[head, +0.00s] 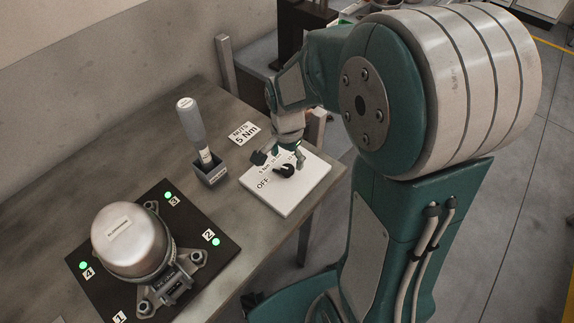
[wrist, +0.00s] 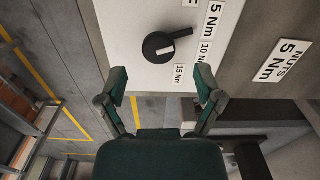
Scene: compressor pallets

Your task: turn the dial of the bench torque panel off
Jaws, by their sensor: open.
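The bench torque panel (head: 287,199) is a white plate lying at the right end of the table. Its black dial (head: 285,171) has a bar handle; in the wrist view the dial (wrist: 158,47) has its handle extending up and right, toward the 5 Nm label (wrist: 215,20). The 10 Nm (wrist: 207,50) and 15 Nm (wrist: 180,75) labels sit below that. My gripper (head: 280,157) is open and empty over the panel. In the wrist view its fingertips (wrist: 162,84) are apart, with the dial beyond the gap between them.
A grey-handled tool (head: 191,125) stands in a dark holder (head: 211,171) left of the panel. A NUTS 5 Nm card (head: 244,133) lies behind the panel. A compressor (head: 130,240) sits on a black plate (head: 216,256) with lit green lamps at the front left.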

